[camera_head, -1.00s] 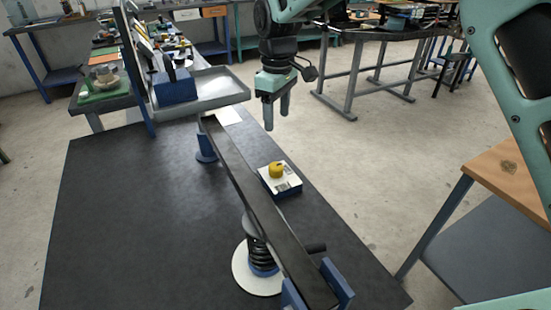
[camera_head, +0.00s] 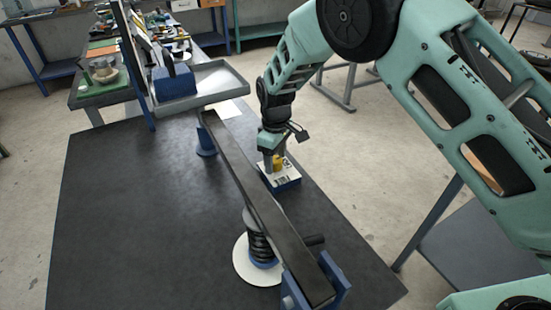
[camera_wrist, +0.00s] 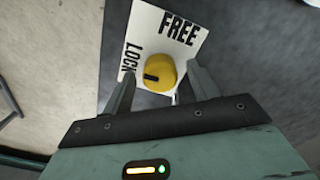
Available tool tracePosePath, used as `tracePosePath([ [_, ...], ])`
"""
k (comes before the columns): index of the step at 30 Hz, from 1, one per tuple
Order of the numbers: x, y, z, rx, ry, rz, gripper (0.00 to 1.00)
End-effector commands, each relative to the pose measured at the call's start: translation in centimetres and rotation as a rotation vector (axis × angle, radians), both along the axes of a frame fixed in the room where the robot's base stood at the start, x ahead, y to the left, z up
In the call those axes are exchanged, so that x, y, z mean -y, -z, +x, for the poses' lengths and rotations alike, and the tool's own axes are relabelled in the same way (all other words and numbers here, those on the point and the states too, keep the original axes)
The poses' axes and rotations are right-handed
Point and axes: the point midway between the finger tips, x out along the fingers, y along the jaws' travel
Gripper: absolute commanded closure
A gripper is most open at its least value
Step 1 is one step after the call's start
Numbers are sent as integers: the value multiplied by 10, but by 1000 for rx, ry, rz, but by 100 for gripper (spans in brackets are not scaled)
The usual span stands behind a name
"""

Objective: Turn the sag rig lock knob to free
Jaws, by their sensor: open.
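The yellow lock knob (camera_wrist: 157,68) sits on a white plate printed LOCK and FREE (camera_wrist: 178,28). In the wrist view its black mark lies on the left side, toward the word LOCK. In the head view the knob (camera_head: 279,162) is partly hidden by my gripper (camera_head: 272,160), on a blue-sided box right of the long dark beam. My gripper (camera_wrist: 160,72) is open, with one finger on each side of the knob in the wrist view. I cannot tell whether the fingers touch it.
The dark beam (camera_head: 250,180) runs close left of the knob box, over a black coil spring (camera_head: 259,240) on a white disc. A blue bracket (camera_head: 335,284) holds its near end. A grey tray (camera_head: 205,85) stands at the back. The table's left side is clear.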

Motion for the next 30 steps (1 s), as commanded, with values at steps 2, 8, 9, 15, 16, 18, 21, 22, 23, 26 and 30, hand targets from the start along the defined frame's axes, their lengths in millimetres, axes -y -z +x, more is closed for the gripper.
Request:
tracePosePath([
  [2,0,6,0,0,0,0,41],
  [8,0,12,0,1,0,1,41],
  [9,0,12,0,1,0,1,41],
  [15,0,12,0,1,0,1,57],
  [16,0,12,0,1,0,1,66],
  [18,0,12,0,1,0,1,85],
  [21,0,11,0,1,0,1,86],
  [22,0,11,0,1,1,1,86],
  [23,0,11,0,1,2,1,85],
  [26,0,11,0,1,12,1,85],
  [30,0,11,0,1,51,1,85],
])
